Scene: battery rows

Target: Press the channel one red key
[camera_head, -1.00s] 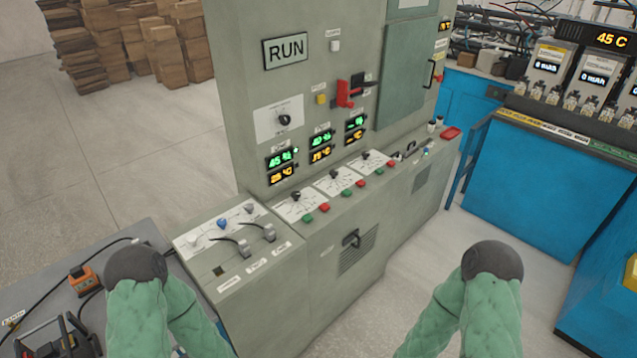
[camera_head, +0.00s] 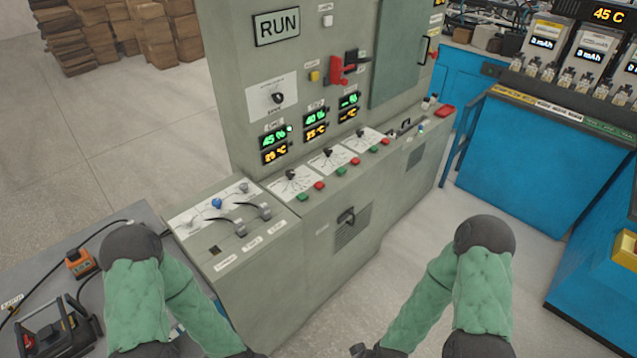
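The channel one red key (camera_head: 319,186) is a small red button on the sloped ledge of the grey control cabinet (camera_head: 380,215). A green key (camera_head: 303,196) sits just left of it, below the first dial panel (camera_head: 291,182). Above it, the first readout (camera_head: 274,139) shows 45 % in green with an orange temperature below. My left gripper (camera_head: 247,354) and my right gripper (camera_head: 362,351) show only as dark parts at the bottom edge, mostly cut off. Both are low in front of the cabinet, apart from the keys. Their finger state is hidden.
Two more key pairs continue rightward along the ledge. A lower side console (camera_head: 225,240) with grey levers stands left of the keys. A red lever switch (camera_head: 337,70) projects from the cabinet face. Blue benches (camera_head: 510,170) stand at right. Floor is clear in front.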

